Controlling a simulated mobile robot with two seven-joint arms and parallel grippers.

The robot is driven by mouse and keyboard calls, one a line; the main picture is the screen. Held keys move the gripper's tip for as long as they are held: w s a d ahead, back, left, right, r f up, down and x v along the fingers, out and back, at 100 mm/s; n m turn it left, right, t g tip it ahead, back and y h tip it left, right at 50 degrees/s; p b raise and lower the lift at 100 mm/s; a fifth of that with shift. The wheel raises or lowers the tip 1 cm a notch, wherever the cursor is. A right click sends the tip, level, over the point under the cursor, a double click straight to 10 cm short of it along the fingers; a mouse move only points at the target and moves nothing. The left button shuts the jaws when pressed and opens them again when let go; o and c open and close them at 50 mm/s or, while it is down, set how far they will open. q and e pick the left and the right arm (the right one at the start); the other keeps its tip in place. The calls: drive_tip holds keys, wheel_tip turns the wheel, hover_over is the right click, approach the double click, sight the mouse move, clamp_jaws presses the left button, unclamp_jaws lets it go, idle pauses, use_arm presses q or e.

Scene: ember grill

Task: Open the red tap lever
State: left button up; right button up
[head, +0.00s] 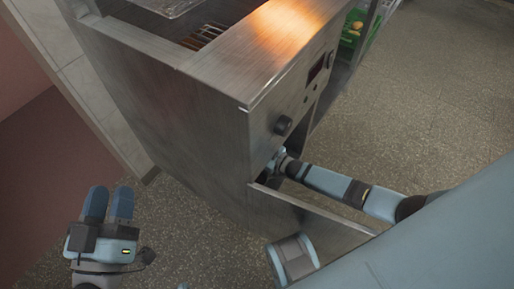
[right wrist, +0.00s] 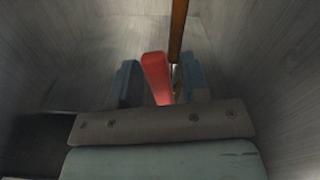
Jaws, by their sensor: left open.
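The red tap lever (right wrist: 157,78) stands upright inside the cabinet in the right wrist view. My right gripper (right wrist: 160,85) is open, with one dark finger on each side of the lever. I see small gaps beside the lever; whether either finger touches it I cannot tell. In the head view my right arm reaches into the low opening of the steel grill unit (head: 190,130), and the gripper itself is hidden there. My left gripper (head: 109,204) is open and empty over the floor at the lower left, well away from the unit.
A copper-coloured pipe (right wrist: 178,30) runs up just right of the lever. Pale cabinet walls close in on both sides. The cabinet door (head: 310,214) hangs open beside my right arm. A black knob (head: 283,125) sits above the opening. A green crate (head: 353,30) stands behind.

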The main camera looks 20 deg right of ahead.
use_arm(q)
drive_tip(key=shift+r, duration=0.15)
wheel_tip(320, 180, down, 6)
drive_tip(key=a+g+y+p, duration=0.2)
drive_tip(key=p, duration=0.1)
drive_tip(key=shift+g, duration=0.4)
use_arm(e)
drive_tip(key=shift+v, duration=6.9)
use_arm(q)
drive_tip(key=shift+w, duration=0.15)
